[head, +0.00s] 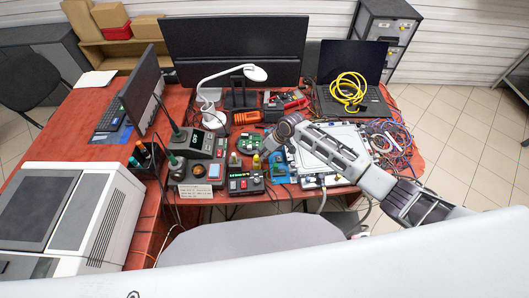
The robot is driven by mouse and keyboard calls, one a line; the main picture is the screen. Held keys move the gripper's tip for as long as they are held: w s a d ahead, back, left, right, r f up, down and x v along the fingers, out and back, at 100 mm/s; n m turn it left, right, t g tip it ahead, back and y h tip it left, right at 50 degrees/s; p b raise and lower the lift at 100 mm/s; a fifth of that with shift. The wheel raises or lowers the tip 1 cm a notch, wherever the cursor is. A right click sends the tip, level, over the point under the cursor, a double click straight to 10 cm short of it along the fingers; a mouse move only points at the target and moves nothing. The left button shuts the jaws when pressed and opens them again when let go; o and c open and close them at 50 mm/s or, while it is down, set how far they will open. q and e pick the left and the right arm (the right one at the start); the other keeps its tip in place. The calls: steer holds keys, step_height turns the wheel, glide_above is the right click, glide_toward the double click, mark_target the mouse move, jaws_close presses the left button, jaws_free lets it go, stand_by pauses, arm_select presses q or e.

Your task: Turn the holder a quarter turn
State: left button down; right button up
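I cannot tell for sure which thing is the holder. A small dark stand with orange and green tops (146,157) is at the left of the red desk, beside the grey box units. My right arm comes in from the right and reaches over a flat silver case. My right gripper (268,145) points down to the left, above the middle of the desk near a green circuit board (249,142) and a small yellow-topped piece (256,161). Its fingers are too small and dark to tell if they are open, or touching anything. My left gripper is not in view.
Grey box units (196,143) with knobs and a small black box with buttons (246,183) crowd the desk's front. A white lamp (211,118), monitors (236,45) and a laptop with a coiled yellow cable (348,88) stand behind. Tangled wires (391,140) lie right.

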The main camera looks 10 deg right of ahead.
steer(key=v, duration=1.1)
steer(key=shift+r, duration=0.25)
steer(key=shift+s+f, duration=0.1)
steer(key=shift+s, duration=0.1)
stand_by(0.4)
